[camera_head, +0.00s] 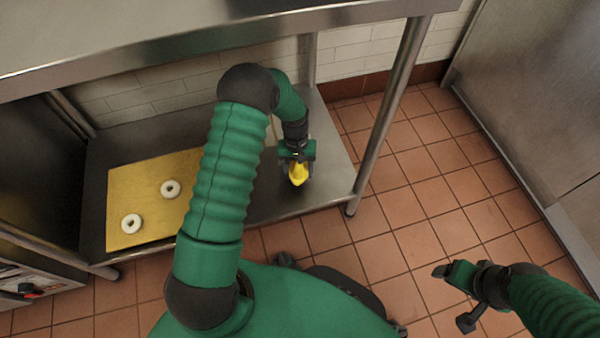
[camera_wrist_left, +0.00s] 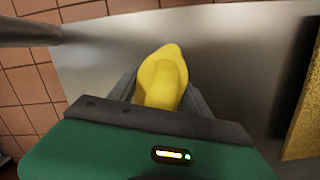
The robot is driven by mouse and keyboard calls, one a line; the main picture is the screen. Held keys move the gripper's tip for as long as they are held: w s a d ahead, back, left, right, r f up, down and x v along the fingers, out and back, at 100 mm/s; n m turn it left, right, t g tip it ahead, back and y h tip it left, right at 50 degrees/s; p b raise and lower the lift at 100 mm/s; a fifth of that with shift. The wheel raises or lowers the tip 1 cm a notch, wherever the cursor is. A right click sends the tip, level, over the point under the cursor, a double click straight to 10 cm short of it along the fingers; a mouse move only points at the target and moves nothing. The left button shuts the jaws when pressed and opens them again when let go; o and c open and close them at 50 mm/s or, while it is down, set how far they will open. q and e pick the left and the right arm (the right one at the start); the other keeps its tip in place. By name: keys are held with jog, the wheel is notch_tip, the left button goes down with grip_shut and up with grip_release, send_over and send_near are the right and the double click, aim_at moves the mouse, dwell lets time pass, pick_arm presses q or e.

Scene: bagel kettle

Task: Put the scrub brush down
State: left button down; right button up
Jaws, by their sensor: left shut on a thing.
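The scrub brush (camera_head: 299,174) shows as a yellow piece at the tip of my left gripper (camera_head: 297,164), over the right end of the steel lower shelf (camera_head: 264,205). In the left wrist view the yellow brush (camera_wrist_left: 163,75) sits between the two dark fingers of my left gripper (camera_wrist_left: 162,95), which is shut on it. The shelf's grey surface (camera_wrist_left: 225,50) lies below it. I cannot tell whether the brush touches the shelf; its underside is hidden. My right gripper (camera_head: 453,298) is at the lower right over the tiled floor, empty, its fingers seemingly apart.
A yellow board (camera_head: 150,217) with two white bagels, one (camera_head: 131,224) in front and one (camera_head: 170,189) behind, lies on the shelf's left part. A table leg (camera_head: 390,110) stands right of my left gripper. The upper steel top (camera_head: 150,45) overhangs the shelf. Bare shelf surrounds the brush.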

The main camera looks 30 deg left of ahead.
pick_arm(q)
notch_tip(320, 180, down, 2)
jog(key=shift+f+b, duration=0.25)
jog(key=shift+b, duration=0.35)
jog(key=shift+r, duration=0.2)
jog(key=shift+a+f, duration=0.15)
jog(key=shift+a, duration=0.05)
jog(key=shift+d+f, duration=0.1)
jog(key=shift+f, duration=0.1)
pick_arm(e)
notch_tip(320, 180, down, 2)
jog(key=shift+s+f, duration=0.15)
jog(key=shift+f, duration=0.05)
